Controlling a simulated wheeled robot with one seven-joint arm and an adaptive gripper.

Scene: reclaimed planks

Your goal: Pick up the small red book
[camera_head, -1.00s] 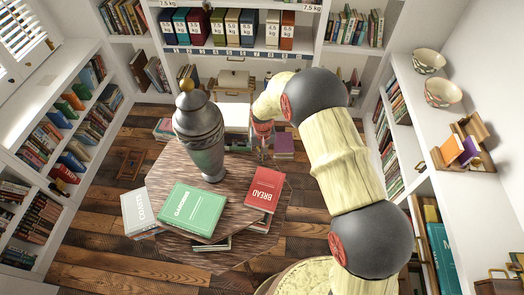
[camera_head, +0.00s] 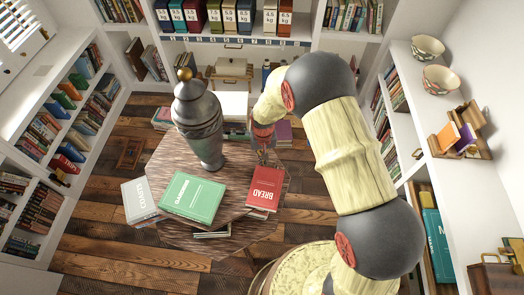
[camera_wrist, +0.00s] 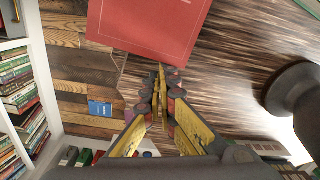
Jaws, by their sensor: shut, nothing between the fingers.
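My gripper (camera_head: 263,158) is beyond the book's far edge in the head view, partly hidden by my arm. In the wrist view my gripper's fingertips (camera_wrist: 161,72) are together and empty, close to the book's near edge. I cannot tell the height gap between them.
Bookshelves line the walls.

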